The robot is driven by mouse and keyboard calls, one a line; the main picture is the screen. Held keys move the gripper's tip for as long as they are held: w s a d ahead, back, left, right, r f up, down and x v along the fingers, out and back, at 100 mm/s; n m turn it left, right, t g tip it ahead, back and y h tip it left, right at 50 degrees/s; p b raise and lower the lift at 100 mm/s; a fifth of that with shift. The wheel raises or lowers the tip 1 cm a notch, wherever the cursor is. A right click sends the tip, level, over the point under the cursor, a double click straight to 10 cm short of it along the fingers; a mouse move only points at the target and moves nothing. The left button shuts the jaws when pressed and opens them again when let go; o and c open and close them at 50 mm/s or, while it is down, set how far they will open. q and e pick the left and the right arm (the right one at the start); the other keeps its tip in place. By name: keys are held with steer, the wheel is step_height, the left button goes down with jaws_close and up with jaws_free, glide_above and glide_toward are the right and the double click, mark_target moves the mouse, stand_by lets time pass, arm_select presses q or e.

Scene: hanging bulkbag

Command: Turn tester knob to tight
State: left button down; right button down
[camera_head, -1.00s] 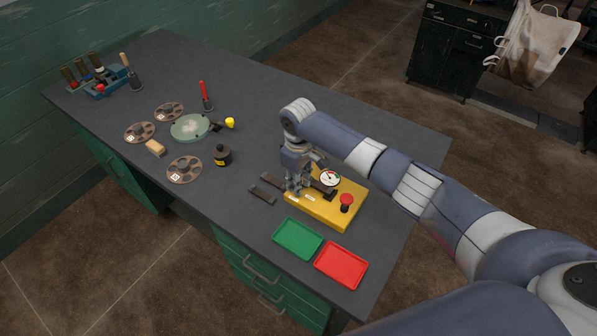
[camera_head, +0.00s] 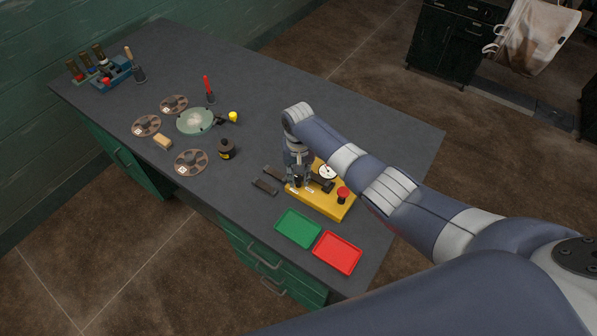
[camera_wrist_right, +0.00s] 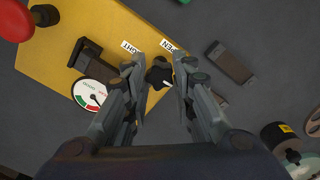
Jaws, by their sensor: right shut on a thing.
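The yellow tester (camera_head: 322,205) sits on the bench with a round gauge (camera_head: 327,171). My right gripper (camera_wrist_right: 158,70) is above the tester's edge, shut on the small black knob (camera_wrist_right: 158,77); the knob shows between its fingertips in the right wrist view, with a white mark on it. Two white labels lie by the fingers: the "tight" label (camera_wrist_right: 130,47) at left and the "open" label (camera_wrist_right: 168,46) at right, both partly covered. The gauge (camera_wrist_right: 92,95) shows red and green zones, partly covered by a finger. My left gripper is out of view.
A red button (camera_head: 343,193) stands on the tester. Green (camera_head: 298,229) and red (camera_head: 337,252) trays lie in front. Dark blocks (camera_head: 265,187), a dark pot (camera_head: 226,149) and discs (camera_head: 191,162) lie to the left. The bench's far right is clear.

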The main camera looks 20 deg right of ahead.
mark_target(298, 177)
steer(key=shift+w+m, duration=0.1)
steer(key=shift+m, duration=0.4)
steer(key=c, duration=1.3)
jaws_free()
steer(key=shift+c, duration=0.2)
steer(key=shift+r, duration=0.15)
step_height(298, 177, up, 12)
